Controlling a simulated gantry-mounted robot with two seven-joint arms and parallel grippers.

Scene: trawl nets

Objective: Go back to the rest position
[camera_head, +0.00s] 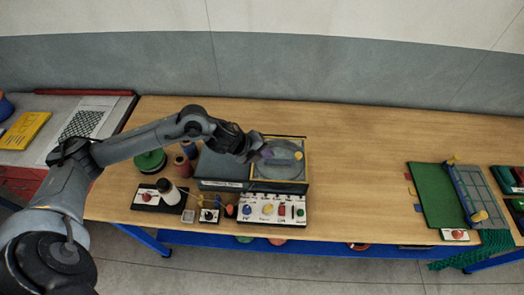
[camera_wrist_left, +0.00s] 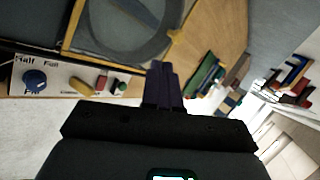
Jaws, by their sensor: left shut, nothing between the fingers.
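My left gripper (camera_head: 262,153) is shut and empty. In the head view it hangs over the grey device with the yellow-edged round plate (camera_head: 285,165), near the middle of the wooden table. In the left wrist view its dark fingers (camera_wrist_left: 163,86) are together, with the round plate (camera_wrist_left: 125,25) above and to the left of them. I cannot tell whether the fingertips touch the device. My right gripper is not in view.
A white control panel (camera_head: 270,209) with coloured knobs stands in front of the device. Spools (camera_head: 181,166) and a white-capped bottle (camera_head: 168,191) stand left of it. A green mat (camera_head: 435,194) lies at the right. The table (camera_head: 355,190) between is clear.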

